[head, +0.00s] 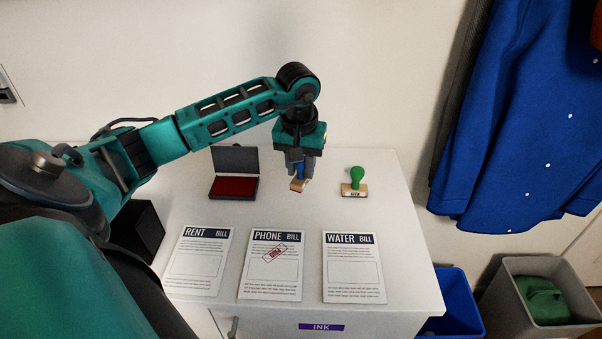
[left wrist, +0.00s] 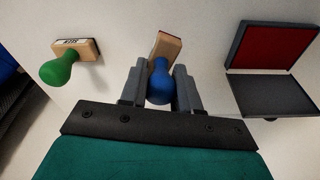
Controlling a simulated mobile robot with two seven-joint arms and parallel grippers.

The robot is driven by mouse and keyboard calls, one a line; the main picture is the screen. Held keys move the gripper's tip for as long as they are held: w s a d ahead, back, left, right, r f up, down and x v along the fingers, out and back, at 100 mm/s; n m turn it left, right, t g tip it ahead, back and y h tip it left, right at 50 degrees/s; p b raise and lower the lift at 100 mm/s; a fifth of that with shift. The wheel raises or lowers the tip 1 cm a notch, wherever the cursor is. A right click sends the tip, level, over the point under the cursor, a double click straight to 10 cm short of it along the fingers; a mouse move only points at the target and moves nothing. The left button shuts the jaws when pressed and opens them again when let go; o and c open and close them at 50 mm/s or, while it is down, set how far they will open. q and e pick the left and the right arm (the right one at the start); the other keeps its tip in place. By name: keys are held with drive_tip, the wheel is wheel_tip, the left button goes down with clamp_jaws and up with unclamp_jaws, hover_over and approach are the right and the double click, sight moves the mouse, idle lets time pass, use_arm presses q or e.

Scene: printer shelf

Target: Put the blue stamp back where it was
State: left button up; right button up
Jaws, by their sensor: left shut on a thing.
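The blue stamp (head: 298,184) has a blue knob and a wooden base. My left gripper (head: 300,165) is shut on its blue knob, between the ink pad and the green stamp in the head view. In the left wrist view the blue stamp (left wrist: 160,80) sits between the two fingers of my left gripper (left wrist: 160,88), its wooden base pointing away from the palm. The base looks slightly tilted in the head view. I cannot tell whether it touches the table. My right gripper is not in view.
The green stamp (head: 355,184) stands right of the gripper. An open red ink pad (head: 234,187) lies left. Rent (head: 200,262), phone (head: 272,266) and water (head: 353,267) bills lie in front; the phone bill bears a red mark. A black box (head: 137,228) is at the left.

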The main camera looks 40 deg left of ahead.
use_arm(q)
wheel_tip(320, 180, down, 2)
drive_tip(key=shift+f, duration=0.1)
drive_tip(key=shift+f, duration=0.2)
drive_tip(key=o, duration=0.9)
drive_tip(key=shift+r, duration=0.1)
drive_tip(key=shift+c, duration=0.2)
drive_tip(key=shift+r, duration=0.5)
drive_tip(key=r, duration=0.3)
drive_tip(key=s+r, duration=0.1)
drive_tip(key=r, duration=0.3)
drive_tip(key=r+p, duration=0.1)
drive_tip(key=r, duration=0.3)
drive_tip(key=shift+s+d+r, duration=0.1)
drive_tip(key=shift+s+d, duration=0.05)
drive_tip(key=shift+d, duration=0.25)
